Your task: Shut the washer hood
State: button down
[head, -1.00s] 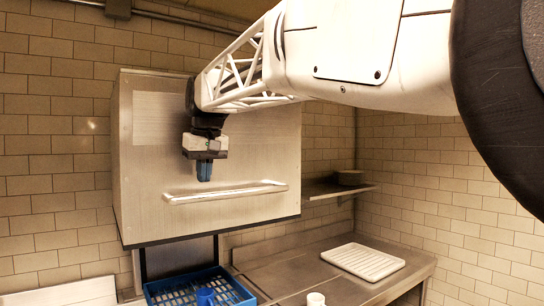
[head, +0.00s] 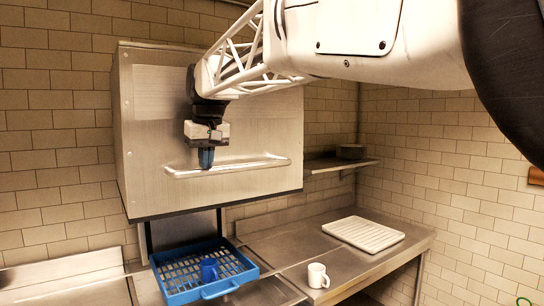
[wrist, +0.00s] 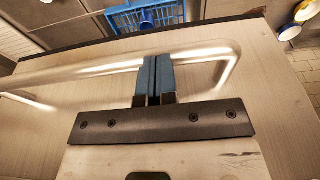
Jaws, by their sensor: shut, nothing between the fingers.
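The washer hood (head: 240,115) is a big brushed-steel box, standing raised, with an open gap under its dark lower edge. A pale bar handle (head: 250,162) runs across its front. My gripper (head: 206,167) is shut and empty, its blue fingers pointing down in front of the hood at the left part of the handle. In the wrist view the shut fingertips (wrist: 155,60) overlap the handle (wrist: 205,53); I cannot tell whether they touch it. The hood's front (wrist: 260,100) fills most of that view.
Below the hood is a blue rack (head: 215,290) holding a blue cup (head: 209,270). A white mug (head: 317,276) and a white ribbed tray (head: 362,234) stand on the steel counter (head: 300,240) to the right. A wall shelf (head: 335,167) carries dark stacked dishes (head: 351,151).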

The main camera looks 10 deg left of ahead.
notch_tip(320, 180, down, 39)
jog(key=shift+f, duration=0.35)
jog(key=shift+s+d+r, duration=0.1)
notch_tip(320, 180, up, 15)
jog(key=s+d, duration=0.1)
jog(key=shift+s+d, duration=0.35)
jog(key=shift+d, duration=0.05)
dwell(0.5)
